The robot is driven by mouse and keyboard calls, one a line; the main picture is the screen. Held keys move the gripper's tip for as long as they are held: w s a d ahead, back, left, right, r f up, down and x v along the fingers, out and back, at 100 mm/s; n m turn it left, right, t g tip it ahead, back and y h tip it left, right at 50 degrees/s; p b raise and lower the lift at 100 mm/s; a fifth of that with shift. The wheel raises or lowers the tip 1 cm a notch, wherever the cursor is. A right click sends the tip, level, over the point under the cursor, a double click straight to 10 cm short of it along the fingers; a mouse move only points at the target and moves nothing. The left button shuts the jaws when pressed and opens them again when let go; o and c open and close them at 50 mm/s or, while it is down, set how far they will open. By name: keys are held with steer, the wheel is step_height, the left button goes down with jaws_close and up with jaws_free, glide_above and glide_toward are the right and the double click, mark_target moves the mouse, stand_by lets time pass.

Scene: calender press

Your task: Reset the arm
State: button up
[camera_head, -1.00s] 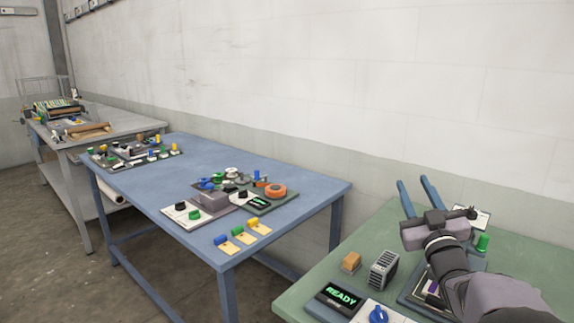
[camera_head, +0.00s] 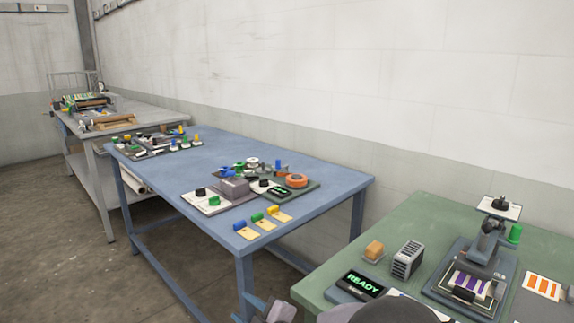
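My arm is low at the bottom edge of the picture, in front of the green table (camera_head: 430,215). A dark rounded part of it covers the table's near edge, and most of the arm is cut off by the frame. A small bluish and grey-purple part of my gripper (camera_head: 262,306) shows left of that, below the blue table. Its fingertips are not clearly seen, so I cannot tell whether it is open or holds anything.
The blue table (camera_head: 320,196) holds coloured parts and panels. A grey bench (camera_head: 130,125) stands behind.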

steer(key=s+d+f+m+g+h+b, duration=0.25)
steer(key=s+d+f+h, duration=0.3)
steer(key=d+f, duration=0.35)
steer(key=s+d+r+m+g+h+p, duration=0.3)
steer(key=s+d+m+g+p, duration=0.2)
steer(key=s+d+m, duration=0.65)
steer(key=s+d+r+m+g+p, duration=0.2)
steer(key=s+r+p, duration=0.1)
steer(key=s, duration=0.3)
steer(key=s+d+r+m+g+p, duration=0.1)
steer(key=s+d+r+g+p, duration=0.15)
steer(key=s, duration=0.25)
step_height(320, 180, up, 14)
steer(key=p, duration=1.5)
steer(key=shift+w+r+t, duration=0.2)
steer(key=shift+t, duration=0.1)
